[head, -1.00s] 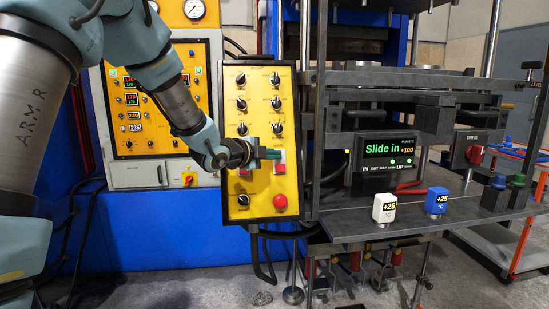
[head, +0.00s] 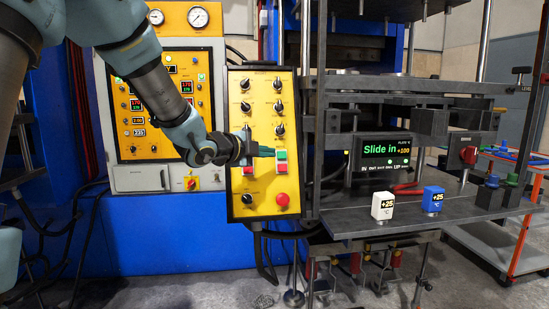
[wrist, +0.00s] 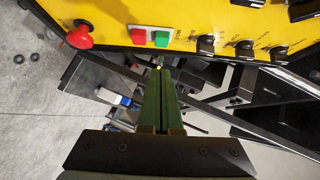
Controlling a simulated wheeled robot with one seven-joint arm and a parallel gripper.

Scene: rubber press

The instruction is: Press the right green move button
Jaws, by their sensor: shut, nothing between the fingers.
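The right green button (head: 281,155) sits on the yellow control panel (head: 262,120), directly above a red button (head: 281,168). In the wrist view the green button (wrist: 162,39) is beside its red partner (wrist: 138,36), and both are uncovered. My gripper (head: 272,152) is shut and empty, with its dark green fingers level with the right green button and just left of it in the head view. In the wrist view my gripper (wrist: 160,72) points at the panel with its tips below the green button. Touch cannot be told. The left green button is hidden behind my gripper.
A red mushroom button (head: 282,199) is below the right pair; it also shows in the wrist view (wrist: 80,36). Black knobs (head: 279,106) fill the panel's upper part. The press table (head: 350,222) juts out at right, carrying a white block (head: 383,206) and a blue block (head: 433,200).

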